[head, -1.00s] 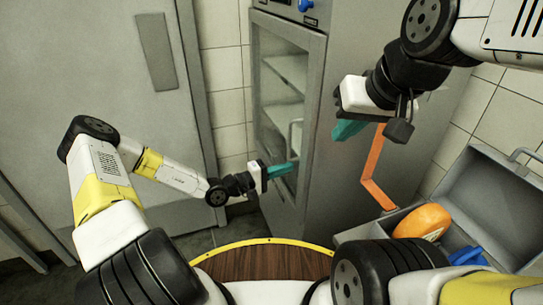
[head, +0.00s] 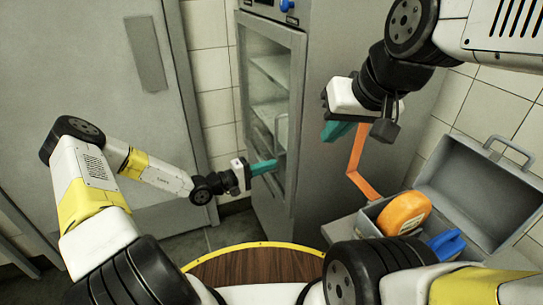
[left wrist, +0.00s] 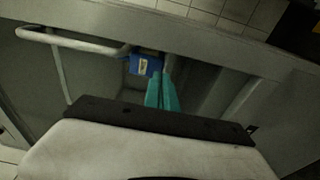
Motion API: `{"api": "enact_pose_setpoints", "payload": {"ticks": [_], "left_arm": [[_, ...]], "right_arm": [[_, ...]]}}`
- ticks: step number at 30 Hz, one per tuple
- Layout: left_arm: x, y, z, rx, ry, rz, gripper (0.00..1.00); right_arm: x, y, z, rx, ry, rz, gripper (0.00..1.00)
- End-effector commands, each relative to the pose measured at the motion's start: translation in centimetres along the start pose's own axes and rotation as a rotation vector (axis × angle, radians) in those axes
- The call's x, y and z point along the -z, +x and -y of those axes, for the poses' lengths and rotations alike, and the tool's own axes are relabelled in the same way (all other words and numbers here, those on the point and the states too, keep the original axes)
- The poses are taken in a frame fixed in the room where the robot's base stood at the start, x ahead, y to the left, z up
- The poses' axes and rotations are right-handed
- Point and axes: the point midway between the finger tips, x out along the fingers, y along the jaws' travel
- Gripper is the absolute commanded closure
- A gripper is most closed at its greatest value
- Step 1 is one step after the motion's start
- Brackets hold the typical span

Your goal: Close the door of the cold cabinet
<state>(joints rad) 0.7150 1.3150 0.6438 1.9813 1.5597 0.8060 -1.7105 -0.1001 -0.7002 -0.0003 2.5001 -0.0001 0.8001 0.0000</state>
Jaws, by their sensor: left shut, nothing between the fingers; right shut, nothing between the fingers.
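The cold cabinet (head: 345,60) is grey, with a tall door (head: 295,75) holding a glass pane, through which shelves show. I cannot tell whether the door is fully shut. My left gripper (head: 264,167) is shut and empty, its teal fingers at the lower part of the door front, by the handle (head: 281,130). In the left wrist view, the left fingers (left wrist: 162,92) are together and point at the door; a pale bar handle (left wrist: 75,42) is to their left. Contact with the door cannot be told. My right gripper (head: 338,130) is shut and empty, in front of the cabinet's side.
An open grey toolbox (head: 480,185) at the right holds an orange round thing (head: 404,213) and a blue thing (head: 446,243). An orange strip (head: 357,160) stands by the cabinet's side. A large grey door (head: 90,90) is at the left. A blue labelled thing (left wrist: 146,64) lies beyond the left fingers.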

Motion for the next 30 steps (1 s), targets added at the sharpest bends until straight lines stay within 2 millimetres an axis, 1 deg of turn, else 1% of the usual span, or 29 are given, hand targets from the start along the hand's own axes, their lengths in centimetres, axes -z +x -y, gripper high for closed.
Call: {"api": "enact_pose_setpoints", "payload": {"ticks": [1, 2, 3, 12, 15, 19, 25, 28, 30], "left_arm": [[0.6, -0.6, 0.0, 0.003, 0.004, -0.002, 1.0], [0.4, -0.8, 0.0, 0.001, 0.0, 0.0, 1.0], [-0.5, -1.1, 0.0, 0.0, -0.003, 0.001, 1.0], [-5.8, -3.1, 0.1, 0.001, -0.004, 0.001, 1.0], [-7.2, -3.7, 0.1, 0.001, -0.002, 0.001, 1.0], [-8.4, -4.2, 0.1, 0.0, 0.0, -0.001, 1.0], [-8.9, -4.4, -0.1, 0.004, 0.006, 0.008, 1.0], [-9.3, -4.6, -0.8, 0.021, 0.027, 0.053, 1.0], [-9.9, -4.9, -1.7, 0.045, 0.05, 0.108, 1.0]], "right_arm": [[0.0, 0.0, 0.0, 0.0, 0.0, 0.0, 1.0], [0.0, 0.0, 0.0, 0.0, 0.0, 0.0, 1.0], [0.0, 0.0, 0.0, 0.0, 0.0, 0.0, 1.0], [0.0, 0.0, 0.0, 0.0, 0.0, 0.0, 1.0], [0.0, 0.0, 0.0, 0.0, 0.0, 0.0, 1.0], [0.0, 0.0, 0.0, 0.0, 0.0, 0.0, 1.0], [0.0, 0.0, 0.0, 0.0, 0.0, 0.0, 1.0], [0.0, 0.0, 0.0, 0.0, 0.0, 0.0, 1.0], [0.0, 0.0, 0.0, 0.0, 0.0, 0.0, 1.0]]}}
